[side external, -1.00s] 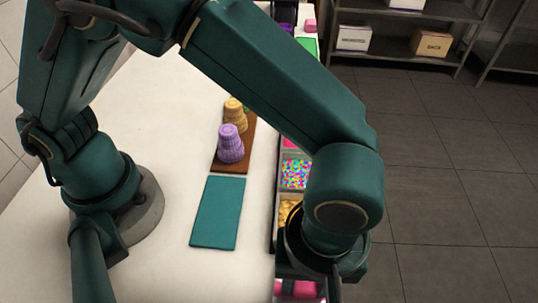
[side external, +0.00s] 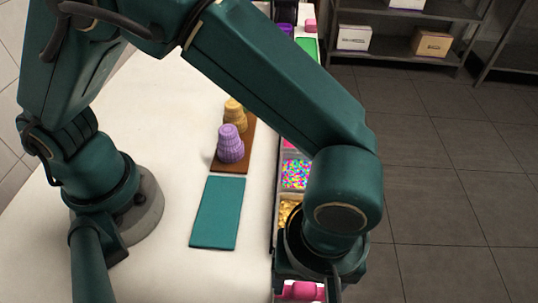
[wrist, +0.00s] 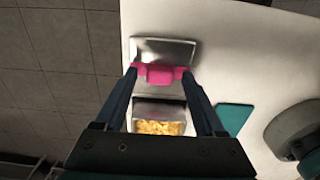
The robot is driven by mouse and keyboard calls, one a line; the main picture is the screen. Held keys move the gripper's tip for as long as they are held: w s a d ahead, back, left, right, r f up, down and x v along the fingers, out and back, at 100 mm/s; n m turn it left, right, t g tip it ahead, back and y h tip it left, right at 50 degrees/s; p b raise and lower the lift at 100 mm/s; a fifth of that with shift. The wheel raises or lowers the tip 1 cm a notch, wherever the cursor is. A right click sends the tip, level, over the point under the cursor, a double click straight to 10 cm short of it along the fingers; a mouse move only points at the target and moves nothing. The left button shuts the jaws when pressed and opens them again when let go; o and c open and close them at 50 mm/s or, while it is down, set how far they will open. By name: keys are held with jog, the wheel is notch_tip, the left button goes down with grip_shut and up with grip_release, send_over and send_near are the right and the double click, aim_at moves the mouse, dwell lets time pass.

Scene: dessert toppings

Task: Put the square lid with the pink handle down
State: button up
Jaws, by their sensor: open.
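The square metal lid (wrist: 165,50) with the pink handle (wrist: 160,74) lies flat beyond the topping container in the wrist view. The pink handle also shows at the bottom edge of the side view (side external: 302,291). My gripper (wrist: 159,72) is open, with one fingertip at each end of the handle. I cannot tell whether the fingertips touch it. My wrist hides most of the lid in the side view.
A row of topping compartments runs along the counter, with colourful sprinkles (side external: 296,174) and yellow pieces (wrist: 158,128). A teal mat (side external: 217,213) and a brown board (side external: 222,168) with purple cones (side external: 230,146) and tan cones (side external: 236,113) lie left. White counter (side external: 150,130) is clear.

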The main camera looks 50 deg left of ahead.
aim_at(306, 288)
notch_tip(306, 288, up, 11)
jog(key=w+a+r+m+t+h, duration=0.1)
jog(key=w+a+r+m, duration=0.15)
jog(key=a, duration=0.35)
jog(key=w+a+r+m+t, duration=0.1)
jog(key=w+a+r, duration=0.15)
jog(key=a, duration=0.35)
jog(key=s+a+f+m+t, duration=0.1)
jog(key=s+a+m, duration=0.1)
jog(key=a, duration=0.5)
jog(key=s+a+f+m+t+y, duration=0.1)
jog(key=s+a+m+t, duration=0.1)
jog(key=a, duration=0.4)
jog(key=shift+a+f+m+t, duration=0.3)
jog(key=shift+a+m, duration=0.1)
jog(key=shift+m, duration=0.35)
